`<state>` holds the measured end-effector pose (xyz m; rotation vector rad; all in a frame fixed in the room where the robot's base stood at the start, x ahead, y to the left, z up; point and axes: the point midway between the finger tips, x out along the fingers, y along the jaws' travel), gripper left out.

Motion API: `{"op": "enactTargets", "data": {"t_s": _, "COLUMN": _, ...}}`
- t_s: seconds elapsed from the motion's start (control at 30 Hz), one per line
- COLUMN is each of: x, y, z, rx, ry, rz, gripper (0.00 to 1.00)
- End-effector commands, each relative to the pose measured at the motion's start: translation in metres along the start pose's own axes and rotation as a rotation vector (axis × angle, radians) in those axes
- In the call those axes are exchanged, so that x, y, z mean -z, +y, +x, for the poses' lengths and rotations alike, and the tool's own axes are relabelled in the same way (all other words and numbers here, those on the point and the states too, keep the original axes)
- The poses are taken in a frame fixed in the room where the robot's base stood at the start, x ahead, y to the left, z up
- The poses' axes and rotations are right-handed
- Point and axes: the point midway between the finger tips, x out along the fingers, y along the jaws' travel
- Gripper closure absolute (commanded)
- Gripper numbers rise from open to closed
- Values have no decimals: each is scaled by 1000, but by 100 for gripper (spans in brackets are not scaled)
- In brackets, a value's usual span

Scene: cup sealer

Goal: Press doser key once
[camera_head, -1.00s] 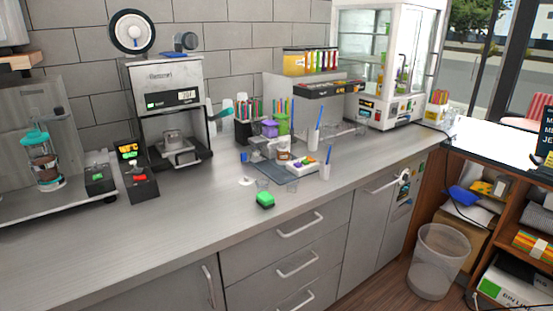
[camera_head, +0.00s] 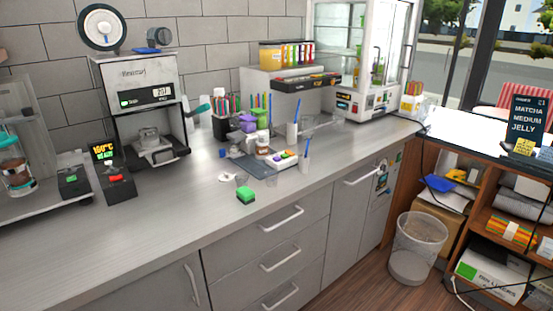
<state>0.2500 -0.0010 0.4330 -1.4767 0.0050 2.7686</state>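No part labelled as the doser key can be read. A small black box with a green key (camera_head: 72,179) stands on the platform at the left, beside a clear container with a teal lid (camera_head: 13,160). To its right is a black box with a red key (camera_head: 116,178) and a small lit display (camera_head: 104,152). The grey sealing machine (camera_head: 140,100) stands behind, with a lit display and a teal handle. My gripper is not in view.
The steel counter (camera_head: 120,245) is bare at the front left. A dark mat (camera_head: 250,168), a white tray (camera_head: 287,161) and several cups and straws fill its middle. A glass cabinet (camera_head: 365,55) stands at the back right. A bin (camera_head: 420,235) is on the floor.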

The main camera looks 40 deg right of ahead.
Motion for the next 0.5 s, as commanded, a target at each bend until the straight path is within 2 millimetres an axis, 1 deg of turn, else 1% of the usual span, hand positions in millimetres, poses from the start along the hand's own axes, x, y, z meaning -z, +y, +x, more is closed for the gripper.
{"op": "enactTargets", "data": {"t_s": 0.03, "x": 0, "y": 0, "z": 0, "rx": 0, "ry": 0, "rz": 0, "gripper": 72}}
{"op": "enactTargets", "data": {"t_s": 0.33, "x": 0, "y": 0, "z": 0, "rx": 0, "ry": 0, "rz": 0, "gripper": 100}}
{"op": "enactTargets", "data": {"t_s": 0.5, "x": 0, "y": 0, "z": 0, "rx": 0, "ry": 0, "rz": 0, "gripper": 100}}
